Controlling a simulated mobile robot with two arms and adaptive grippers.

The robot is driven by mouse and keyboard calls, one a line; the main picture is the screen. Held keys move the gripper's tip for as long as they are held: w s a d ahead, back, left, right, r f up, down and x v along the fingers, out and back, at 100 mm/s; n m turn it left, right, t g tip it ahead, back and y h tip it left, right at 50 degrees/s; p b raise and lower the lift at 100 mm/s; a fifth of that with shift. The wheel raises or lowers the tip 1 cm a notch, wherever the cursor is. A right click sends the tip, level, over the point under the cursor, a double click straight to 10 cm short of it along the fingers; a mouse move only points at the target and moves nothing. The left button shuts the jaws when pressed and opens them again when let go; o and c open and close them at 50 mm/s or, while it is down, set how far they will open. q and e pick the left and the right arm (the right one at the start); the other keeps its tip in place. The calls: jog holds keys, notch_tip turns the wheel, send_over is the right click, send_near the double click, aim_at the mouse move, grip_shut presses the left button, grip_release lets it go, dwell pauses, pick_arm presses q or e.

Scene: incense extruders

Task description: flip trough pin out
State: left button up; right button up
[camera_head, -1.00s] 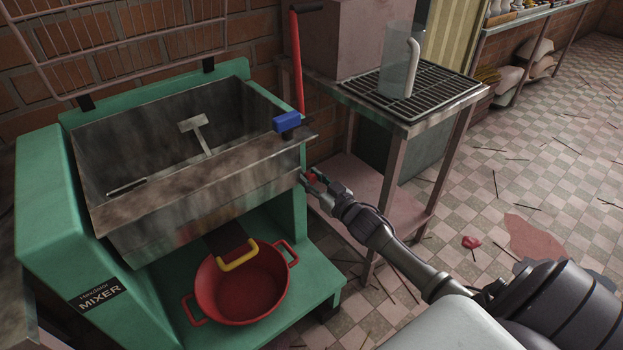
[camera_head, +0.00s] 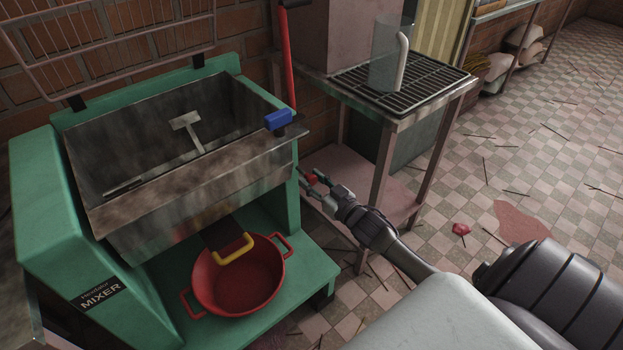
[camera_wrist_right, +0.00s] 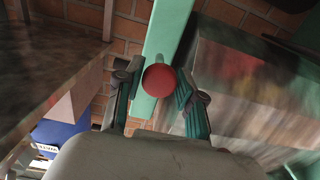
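The steel trough (camera_head: 190,201) sits in the green mixer. A round red knob (camera_wrist_right: 159,80), which looks like the trough pin's end, shows in the right wrist view between the fingers of my right gripper (camera_wrist_right: 160,92). The fingers lie close along both sides of the knob and appear shut on it. In the head view the knob is a small red spot (camera_head: 311,179) just right of the trough's right end, with my right gripper (camera_head: 308,181) around it. My left gripper is out of view.
A red pot (camera_head: 238,285) stands on the mixer's green base (camera_head: 300,265) below the trough. A blue block (camera_head: 278,120) sits at the trough's right corner. A metal table (camera_head: 425,100) with a grille stands behind my right arm. Open tiled floor lies to the right.

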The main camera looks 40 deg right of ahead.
jog(key=shift+s+d+r, duration=0.1)
jog(key=shift+s+r, duration=0.05)
jog(key=shift+s, duration=0.35)
jog(key=s, duration=1.1)
jog(key=shift+s+d, duration=0.15)
jog(key=shift+d, duration=0.3)
